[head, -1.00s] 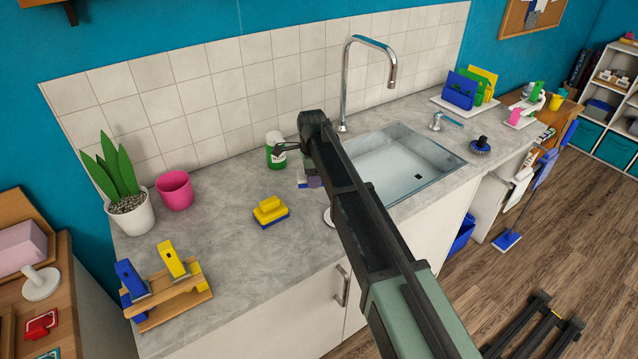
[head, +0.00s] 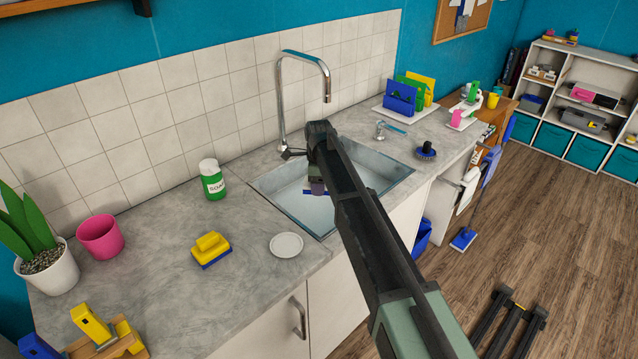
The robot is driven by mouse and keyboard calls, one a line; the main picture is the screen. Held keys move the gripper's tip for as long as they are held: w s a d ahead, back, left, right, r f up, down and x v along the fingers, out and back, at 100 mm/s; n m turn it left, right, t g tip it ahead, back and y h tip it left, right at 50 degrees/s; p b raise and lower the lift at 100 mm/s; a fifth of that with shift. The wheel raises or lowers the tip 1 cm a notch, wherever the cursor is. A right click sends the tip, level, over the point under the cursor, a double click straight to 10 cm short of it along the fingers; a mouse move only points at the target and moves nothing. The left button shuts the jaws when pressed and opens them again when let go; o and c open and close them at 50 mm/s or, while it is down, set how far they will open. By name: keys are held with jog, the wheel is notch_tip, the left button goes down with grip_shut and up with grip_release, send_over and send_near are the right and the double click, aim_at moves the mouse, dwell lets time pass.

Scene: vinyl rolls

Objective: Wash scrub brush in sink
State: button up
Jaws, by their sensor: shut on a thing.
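My gripper (head: 317,188) is over the left part of the sink (head: 268,190). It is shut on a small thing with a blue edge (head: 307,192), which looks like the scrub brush. My arm and gripper hide most of it, and I cannot tell whether it touches the basin. The chrome tap (head: 283,100) stands behind the sink, its spout curving over the basin. I see no water running.
A white dish (head: 286,245), a yellow-and-blue scrubber (head: 211,250) and a green-and-white soap bottle (head: 212,180) stand left of the sink. The front counter is mostly clear.

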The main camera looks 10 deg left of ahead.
jog(key=b, duration=1.7)
send_near(319, 232)
notch_tip(319, 232, down, 5)
jog(key=shift+w+f, duration=0.1)
jog(key=shift+f, duration=0.1)
jog(key=shift+f, duration=0.1)
jog(key=shift+f+b, duration=0.85)
jog(key=shift+f, duration=0.05)
jog(key=shift+c, duration=0.3)
jog(key=shift+r, duration=0.15)
notch_tip(319, 232, up, 18)
jog(key=p, duration=1.8)
jog(key=shift+r+p, duration=0.2)
jog(key=shift+p, duration=0.15)
